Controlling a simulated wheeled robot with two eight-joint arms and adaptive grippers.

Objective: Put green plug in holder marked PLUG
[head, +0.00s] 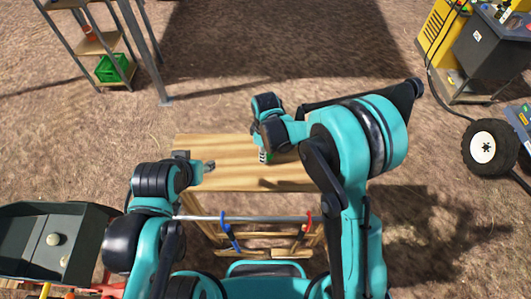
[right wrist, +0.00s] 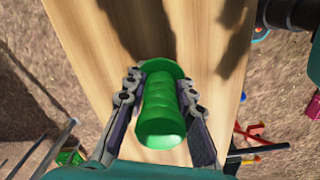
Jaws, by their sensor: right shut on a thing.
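The green plug (right wrist: 163,112) is a ribbed cylinder with a wider flange at its far end. In the right wrist view it lies between the two fingers of my right gripper (right wrist: 160,105), which is shut on it. In the head view my right gripper (head: 265,156) is over the right part of the wooden table, and only a bit of green shows beside it. My left gripper (head: 208,167) is over the table's left end, too small to tell open from shut. I cannot make out a holder marked PLUG in either view.
The wooden table (head: 220,150) has a bare top; tools hang on a rail at its near side. A metal rack with a green crate (head: 113,68) stands back left. A dark bin (head: 85,245) is at left. A yellow machine (head: 437,32) and a wheel (head: 488,148) are at right.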

